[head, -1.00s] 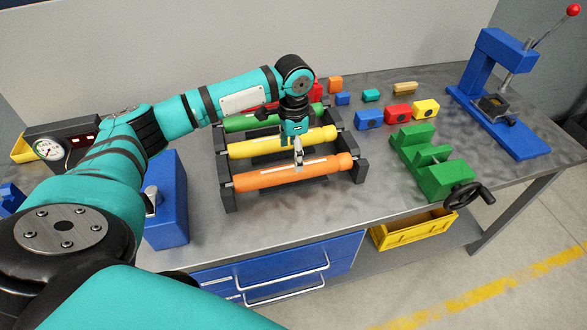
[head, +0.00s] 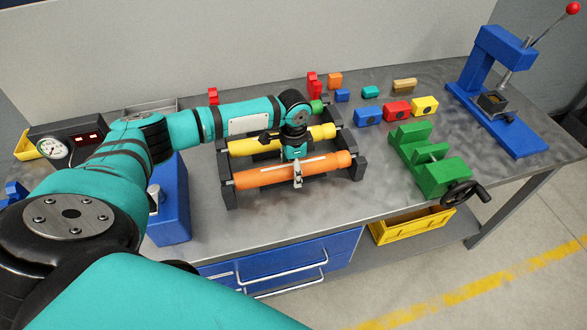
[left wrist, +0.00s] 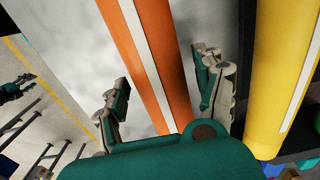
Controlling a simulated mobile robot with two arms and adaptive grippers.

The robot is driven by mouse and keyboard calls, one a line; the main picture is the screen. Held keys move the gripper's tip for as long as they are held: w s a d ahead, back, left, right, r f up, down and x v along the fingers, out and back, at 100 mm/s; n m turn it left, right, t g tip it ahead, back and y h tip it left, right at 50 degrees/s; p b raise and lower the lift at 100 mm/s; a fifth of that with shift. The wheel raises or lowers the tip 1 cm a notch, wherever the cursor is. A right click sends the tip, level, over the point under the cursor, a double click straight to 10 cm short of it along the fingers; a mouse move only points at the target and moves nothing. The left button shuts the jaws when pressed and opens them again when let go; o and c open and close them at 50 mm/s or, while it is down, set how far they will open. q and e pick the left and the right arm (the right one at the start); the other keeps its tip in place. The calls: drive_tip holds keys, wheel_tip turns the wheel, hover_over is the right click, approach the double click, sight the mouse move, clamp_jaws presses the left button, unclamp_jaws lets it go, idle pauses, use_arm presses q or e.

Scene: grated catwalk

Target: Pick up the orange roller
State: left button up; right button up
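The orange roller (head: 258,174) lies across the front of the dark rack, with a white stripe along it. It also shows in the left wrist view (left wrist: 150,60). My left gripper (head: 297,176) is over the roller, right of its middle. In the left wrist view my left gripper (left wrist: 163,78) is open, one finger on each side of the orange roller, with gaps beside it. A small dark shape at that view's left edge looks like my right gripper (left wrist: 14,88); its fingers are too small to read.
The yellow roller (head: 258,143) lies just behind, close to one finger. The dark rack (head: 358,168) holds the rollers. A green vise (head: 437,173) and several coloured blocks stand to the right. A blue press (head: 500,100) is at the far right. Bare tabletop lies before the rack.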

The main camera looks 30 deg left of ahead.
use_arm(q)
clamp_jaws()
drive_tip(key=shift+w, duration=0.1)
drive_tip(key=shift+r, duration=0.15)
